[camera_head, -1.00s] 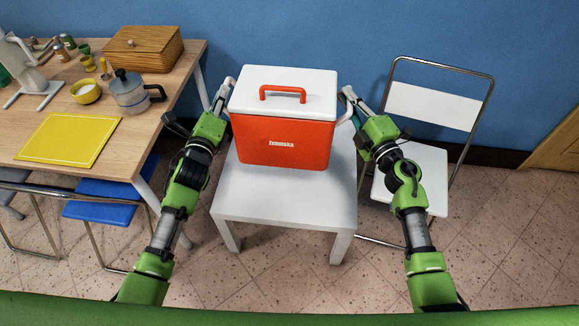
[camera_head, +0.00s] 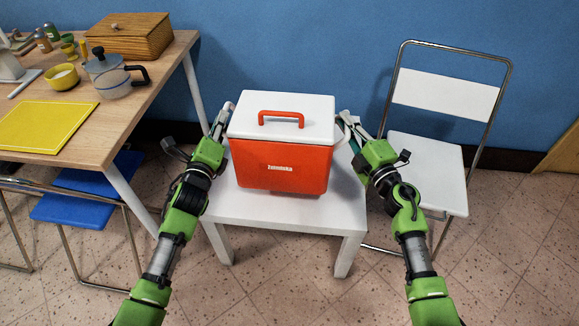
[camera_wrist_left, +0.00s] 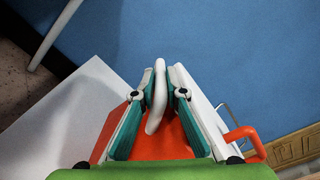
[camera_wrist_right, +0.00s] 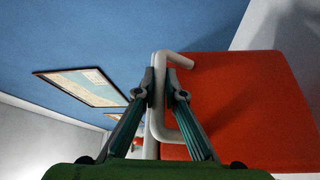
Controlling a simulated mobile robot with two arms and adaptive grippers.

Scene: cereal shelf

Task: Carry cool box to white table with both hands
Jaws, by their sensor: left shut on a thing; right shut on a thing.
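The cool box (camera_head: 284,165) is orange-red with a white lid and an orange top handle. It is upright over the white table (camera_head: 275,212), near the middle of its top; I cannot tell for sure whether its base touches. My left gripper (camera_head: 222,118) is shut on the white side handle at the box's left, seen in the left wrist view (camera_wrist_left: 158,95). My right gripper (camera_head: 346,128) is shut on the white side handle at the right, seen in the right wrist view (camera_wrist_right: 158,118). The box's far side is hidden.
A wooden table (camera_head: 130,130) at the left holds a wooden bread box (camera_head: 128,37), a pot (camera_head: 106,78), a yellow board (camera_head: 45,126) and small items. A blue-seated chair (camera_head: 75,210) is beneath it. A white folding chair (camera_head: 430,170) stands right of the white table. A blue wall is behind.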

